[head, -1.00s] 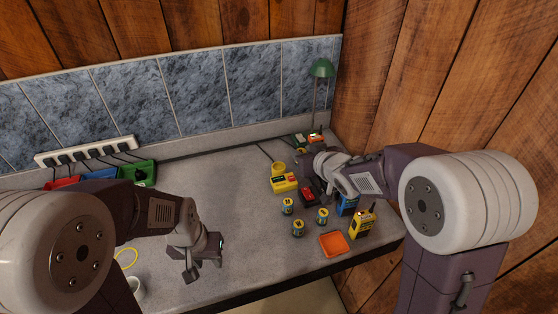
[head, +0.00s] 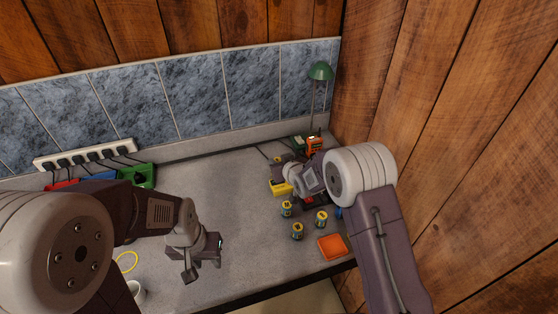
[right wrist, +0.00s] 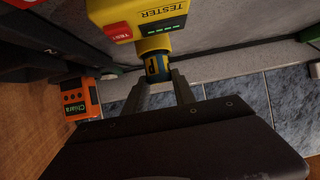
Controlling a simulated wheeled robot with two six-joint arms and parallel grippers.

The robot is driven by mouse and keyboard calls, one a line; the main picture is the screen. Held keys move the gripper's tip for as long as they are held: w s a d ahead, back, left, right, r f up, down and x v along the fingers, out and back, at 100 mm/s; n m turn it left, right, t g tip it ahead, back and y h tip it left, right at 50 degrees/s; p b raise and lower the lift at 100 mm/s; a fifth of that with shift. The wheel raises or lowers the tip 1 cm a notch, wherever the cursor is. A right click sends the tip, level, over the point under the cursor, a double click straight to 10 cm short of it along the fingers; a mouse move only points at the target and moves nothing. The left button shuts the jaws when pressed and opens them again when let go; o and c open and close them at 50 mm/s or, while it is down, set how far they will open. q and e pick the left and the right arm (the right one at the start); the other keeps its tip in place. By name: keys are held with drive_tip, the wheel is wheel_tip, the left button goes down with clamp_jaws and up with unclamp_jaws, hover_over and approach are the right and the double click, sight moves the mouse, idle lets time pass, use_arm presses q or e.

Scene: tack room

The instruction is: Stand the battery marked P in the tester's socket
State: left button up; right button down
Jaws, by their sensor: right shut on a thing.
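The yellow tester (head: 279,188) stands towards the back right of the table; its yellow body with a red button fills the top of the right wrist view (right wrist: 155,15). My right gripper (right wrist: 160,88) is shut on a blue and yellow battery (right wrist: 157,66) at the tester's socket end. I cannot tell whether the battery is seated in the socket, and its mark cannot be read. Three more batteries stand in front of the tester: one nearest it (head: 287,208), one nearer me (head: 297,231), one to the right (head: 321,219). My left gripper (head: 204,268) is open and empty above the table.
An orange tray (head: 332,247) lies near the front right edge. An orange charger (head: 314,146) and a green lamp (head: 320,72) stand at the back. Red, blue and green bins (head: 143,176) and a power strip (head: 85,154) line the back left. The middle table is clear.

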use_arm(q)
drive_tip(key=shift+s, duration=0.15)
use_arm(e)
drive_tip(key=shift+s+r, duration=0.15)
use_arm(q)
drive_tip(key=shift+f+b, duration=0.25)
drive_tip(key=shift+b, duration=0.05)
use_arm(e)
drive_tip(key=shift+f, duration=0.2)
drive_tip(key=c, duration=1.3)
unclamp_jaws()
drive_tip(key=shift+o, duration=1.3)
use_arm(q)
drive_tip(key=shift+r, duration=0.1)
drive_tip(key=shift+r+p, duration=0.35)
drive_tip(key=shift+p, duration=0.1)
use_arm(e)
drive_tip(key=shift+r, duration=0.45)
use_arm(q)
wheel_tip(320, 180, down, 2)
drive_tip(key=shift+f+b, duration=0.1)
drive_tip(key=shift+b, duration=0.9)
use_arm(e)
drive_tip(key=v, duration=1.1)
drive_tip(key=shift+s+d, duration=0.2)
drive_tip(key=shift+s, duration=0.2)
